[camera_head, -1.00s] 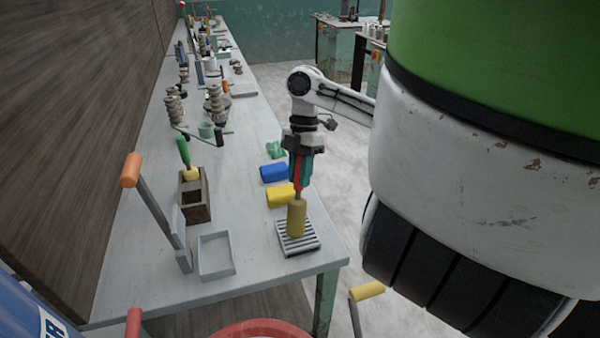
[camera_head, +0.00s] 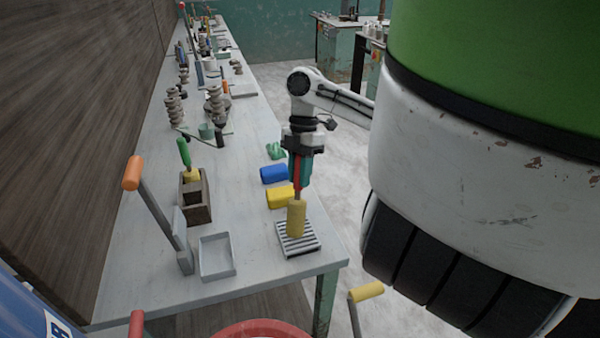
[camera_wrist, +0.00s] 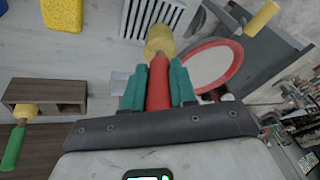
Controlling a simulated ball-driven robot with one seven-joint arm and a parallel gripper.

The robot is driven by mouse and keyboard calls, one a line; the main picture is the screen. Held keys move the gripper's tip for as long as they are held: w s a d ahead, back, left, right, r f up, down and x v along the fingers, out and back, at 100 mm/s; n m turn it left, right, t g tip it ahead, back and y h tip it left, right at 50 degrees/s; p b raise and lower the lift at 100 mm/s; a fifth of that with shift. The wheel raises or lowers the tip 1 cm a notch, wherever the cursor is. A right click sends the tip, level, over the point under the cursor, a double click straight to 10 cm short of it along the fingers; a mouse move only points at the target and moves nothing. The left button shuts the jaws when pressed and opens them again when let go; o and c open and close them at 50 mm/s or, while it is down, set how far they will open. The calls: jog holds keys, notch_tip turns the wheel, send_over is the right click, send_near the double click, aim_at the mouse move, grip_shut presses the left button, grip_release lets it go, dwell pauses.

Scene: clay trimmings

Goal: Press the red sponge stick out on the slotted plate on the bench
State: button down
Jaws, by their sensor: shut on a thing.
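The red sponge stick has a red handle and a yellow sponge head (camera_head: 296,218). My gripper (camera_head: 300,172) is shut on its red handle, and the stick hangs upright, head down. The sponge head is over the slotted plate (camera_head: 308,246) near the bench's front right corner. Its lower end appears to touch the plate; I cannot tell how hard. In the wrist view the red handle (camera_wrist: 158,85) lies between my teal fingers, with the yellow head (camera_wrist: 160,40) beyond it. The slotted plate (camera_wrist: 140,18) shows behind the head.
A yellow block (camera_head: 279,197), a blue block (camera_head: 273,174) and a green cloth-like thing (camera_head: 276,150) lie behind the plate. A wooden holder (camera_head: 196,212) with a green-handled sponge stick (camera_head: 184,153), a grey tray (camera_head: 217,274) and an orange-handled tool (camera_head: 132,173) stand left. A red-rimmed bucket (camera_head: 262,330) is below.

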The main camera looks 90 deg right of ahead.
jog(key=shift+r+p, duration=2.35)
jog(key=shift+r, duration=0.8)
